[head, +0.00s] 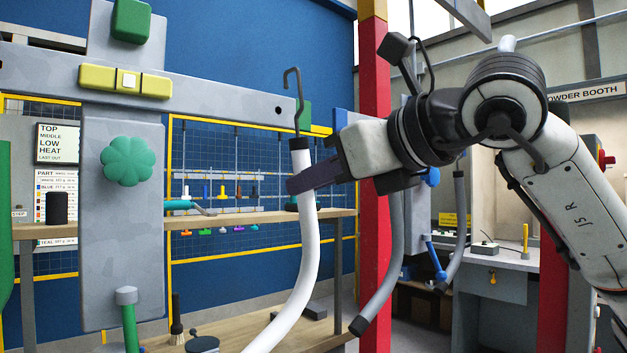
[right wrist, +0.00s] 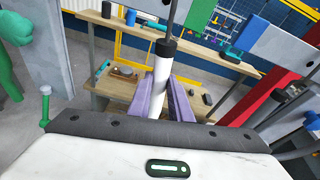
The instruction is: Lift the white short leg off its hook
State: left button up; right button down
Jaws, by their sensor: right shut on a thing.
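The white short leg (head: 304,235) is a curved white tube with a black cap at its top end. It hangs roughly upright, its lower end sweeping left out of the head view. A thin grey hook (head: 298,105) rises from the cap, its bent top standing above the grey beam. I cannot tell whether that bend rests on anything. My right gripper (head: 302,181) comes in from the right and is shut on the leg just below the cap. In the right wrist view the white tube (right wrist: 161,82) stands between the two purple fingers (right wrist: 165,104). My left gripper is not in view.
The grey beam (head: 215,98) and upright (head: 118,215) stand left of the leg. A wooden bench (head: 255,220) lies behind it. A red post (head: 375,90) and a grey curved leg (head: 383,285) are close on the right.

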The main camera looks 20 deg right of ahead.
jog(key=shift+s, duration=0.1)
jog(key=shift+b+v, duration=0.45)
jog(key=shift+v, duration=2)
jog(key=shift+f, duration=0.1)
